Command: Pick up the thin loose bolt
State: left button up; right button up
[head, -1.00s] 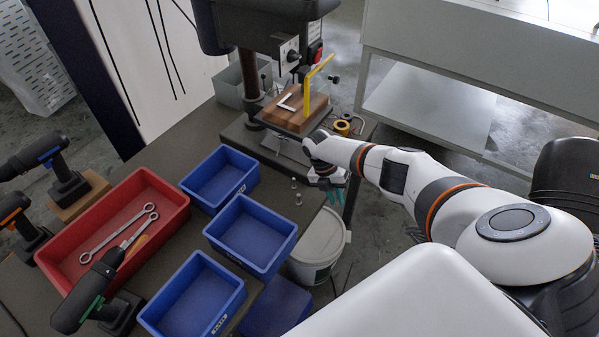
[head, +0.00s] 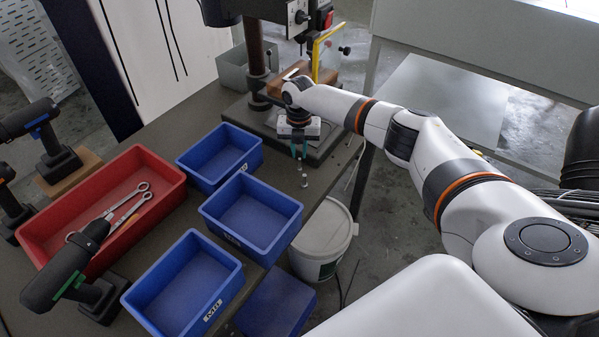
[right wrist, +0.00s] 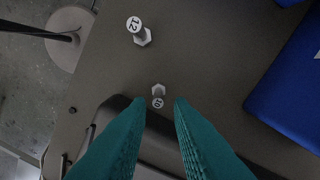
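Two loose bolts stand on the dark table. The thinner one, marked 10 (right wrist: 158,97), is just ahead of and between my right fingertips in the right wrist view; the head view shows it as a small bolt (head: 300,164) near the gripper. The thicker bolt, marked 12 (right wrist: 137,28), stands farther from the fingers; in the head view it is the nearer bolt (head: 304,181). My right gripper (right wrist: 156,104) has teal fingers, points down, and is open and empty. It also shows in the head view (head: 298,152). My left gripper is not in view.
Blue bins (head: 251,219) and a red tray (head: 100,208) with wrenches are left of the bolts. A drill press base (head: 262,122) is behind. The table edge and a white bucket (head: 325,232) are to the right. Table around the bolts is clear.

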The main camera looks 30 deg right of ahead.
aim_at(300, 168)
notch_tip(300, 168, down, 5)
jog(key=b, duration=0.4)
jog(key=shift+d+f, duration=0.1)
jog(key=shift+f, duration=0.1)
jog(key=shift+r, duration=0.1)
jog(key=shift+s, duration=0.1)
grip_shut()
jog(key=shift+r, duration=0.1)
